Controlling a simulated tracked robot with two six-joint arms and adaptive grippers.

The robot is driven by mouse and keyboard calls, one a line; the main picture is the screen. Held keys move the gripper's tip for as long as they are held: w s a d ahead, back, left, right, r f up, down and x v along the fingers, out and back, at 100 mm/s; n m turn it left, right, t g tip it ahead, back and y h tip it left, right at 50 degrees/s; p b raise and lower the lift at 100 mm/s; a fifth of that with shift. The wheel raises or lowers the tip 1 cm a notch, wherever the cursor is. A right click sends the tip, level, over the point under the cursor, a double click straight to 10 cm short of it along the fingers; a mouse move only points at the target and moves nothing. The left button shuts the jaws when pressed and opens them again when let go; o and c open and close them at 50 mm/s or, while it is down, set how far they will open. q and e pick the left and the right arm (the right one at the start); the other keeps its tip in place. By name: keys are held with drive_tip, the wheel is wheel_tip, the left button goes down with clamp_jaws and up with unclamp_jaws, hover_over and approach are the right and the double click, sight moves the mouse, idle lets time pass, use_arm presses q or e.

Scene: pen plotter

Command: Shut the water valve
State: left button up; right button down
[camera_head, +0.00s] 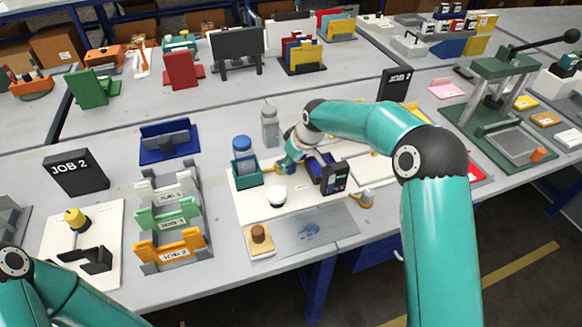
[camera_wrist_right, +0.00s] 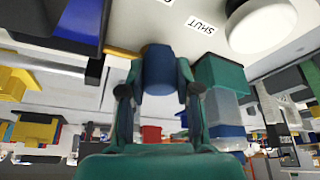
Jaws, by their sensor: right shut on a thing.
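My right gripper (camera_head: 286,166) reaches down onto a white board (camera_head: 239,207) on the bench. In the right wrist view its fingers (camera_wrist_right: 158,92) are closed on both sides of a blue handle (camera_wrist_right: 158,68). A yellow bar (camera_wrist_right: 122,52) shows beside the handle, and a "SHUT" label (camera_wrist_right: 202,25) is on the white surface close by. The valve's body is mostly hidden by the gripper. I cannot tell the handle's exact angle. My left arm shows at the lower left of the head view, but its gripper is out of view.
A teal holder with a blue-capped bottle (camera_head: 242,146) stands left of the gripper. A white dome (camera_head: 276,195) is in front, and a dark blue device with a screen (camera_head: 331,176) is to the right. A grey plate (camera_head: 325,228) with a blue puddle-like patch lies in front.

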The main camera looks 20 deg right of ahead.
drive_tip(key=m+b, duration=0.1)
drive_tip(key=a+m+h+b, duration=0.1)
drive_tip(key=m+b, duration=0.1)
drive_tip(key=shift+a+f+m+t, duration=0.2)
drive_tip(key=shift+a+m+t, duration=0.1)
drive_tip(key=shift+m, duration=0.1)
drive_tip(key=m+b, duration=0.1)
drive_tip(key=a+m+h+b, duration=0.1)
drive_tip(key=shift+r+m+b, duration=0.1)
drive_tip(key=shift+m+b, duration=0.2)
drive_tip(key=shift+m, duration=0.1)
drive_tip(key=m, duration=0.1)
drive_tip(key=a+m+h+b, duration=0.1)
drive_tip(key=shift+w+r+m, duration=0.1)
drive_tip(key=shift+w+m, duration=0.1)
drive_tip(key=shift+m, duration=0.1)
drive_tip(key=shift+w+a+m+h, duration=0.2)
drive_tip(key=shift+m+h, duration=0.2)
drive_tip(key=shift+m, duration=0.4)
drive_tip(key=shift+w+a+m+h, duration=0.2)
drive_tip(key=shift+m+h, duration=0.2)
drive_tip(key=shift+m, duration=0.4)
drive_tip(key=shift+r, duration=0.1)
drive_tip(key=c, duration=0.8)
unclamp_jaws()
drive_tip(key=shift+g, duration=0.4)
drive_tip(key=shift+s, duration=0.1)
